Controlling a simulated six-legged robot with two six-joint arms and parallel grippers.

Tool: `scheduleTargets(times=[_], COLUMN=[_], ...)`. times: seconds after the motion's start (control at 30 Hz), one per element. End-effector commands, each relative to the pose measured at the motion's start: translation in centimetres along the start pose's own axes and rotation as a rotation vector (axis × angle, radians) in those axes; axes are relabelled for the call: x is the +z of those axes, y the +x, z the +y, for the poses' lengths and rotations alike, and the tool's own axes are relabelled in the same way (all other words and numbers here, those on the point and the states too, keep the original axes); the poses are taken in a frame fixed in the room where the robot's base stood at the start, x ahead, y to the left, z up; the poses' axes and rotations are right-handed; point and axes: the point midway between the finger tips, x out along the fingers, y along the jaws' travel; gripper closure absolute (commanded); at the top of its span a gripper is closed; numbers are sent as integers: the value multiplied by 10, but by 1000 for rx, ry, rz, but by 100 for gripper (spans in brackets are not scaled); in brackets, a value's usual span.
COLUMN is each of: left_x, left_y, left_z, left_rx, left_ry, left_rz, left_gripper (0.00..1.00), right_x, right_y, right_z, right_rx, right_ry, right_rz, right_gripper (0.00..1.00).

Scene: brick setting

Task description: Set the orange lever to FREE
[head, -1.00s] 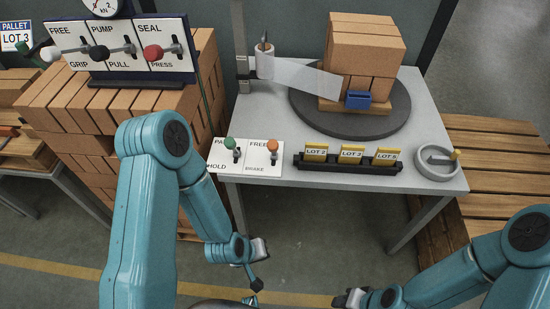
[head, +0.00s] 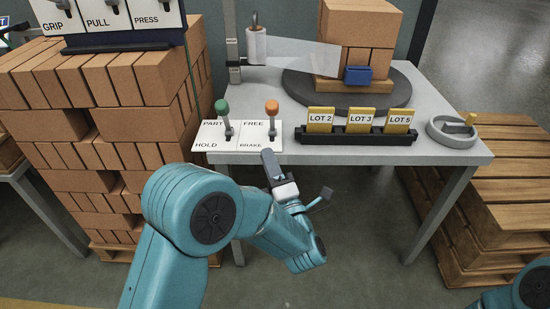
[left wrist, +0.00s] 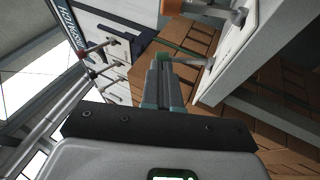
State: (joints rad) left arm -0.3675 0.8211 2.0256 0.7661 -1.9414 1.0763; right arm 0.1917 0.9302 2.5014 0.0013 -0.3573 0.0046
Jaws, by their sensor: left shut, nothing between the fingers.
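The orange lever (head: 271,107) stands up from the right half of a white plate (head: 212,140) on the table's front left corner. FREE is printed at the plate's far side and BRAKE at the near side. I cannot tell exactly how far the lever tilts. My left gripper (head: 270,162) is shut and empty, just in front of the plate's near edge, below the lever and apart from it. In the left wrist view the shut fingers (left wrist: 163,70) point ahead, with the orange knob (left wrist: 172,8) at the top edge. My right gripper is out of view.
A green lever (head: 222,107) stands beside the orange one on the left. A black rack (head: 355,138) with yellow lot cards lies to the right, then a grey handwheel (head: 440,132). A turntable (head: 300,88) with bricks is behind. Stacked bricks (head: 75,130) stand left.

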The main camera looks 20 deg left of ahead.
Motion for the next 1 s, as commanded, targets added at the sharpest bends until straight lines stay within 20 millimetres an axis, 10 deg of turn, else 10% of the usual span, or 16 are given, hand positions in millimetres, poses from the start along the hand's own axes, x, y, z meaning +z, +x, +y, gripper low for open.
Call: scheduleTargets(times=[0.1,0.4,0.77,1.0], left_x=[20,40,38,39], left_y=[-26,-45,-42,-6], left_z=[-17,-16,-15,-14], left_rx=[23,37,36,37], left_ry=[-48,-83,-82,-84], left_rz=[-42,-89,-89,-85], left_gripper=[100,100,100,100], right_x=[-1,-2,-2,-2], right_y=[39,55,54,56], right_z=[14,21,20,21], right_rx=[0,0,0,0], right_ry=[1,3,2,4], right_rz=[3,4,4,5], right_gripper=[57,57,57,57])
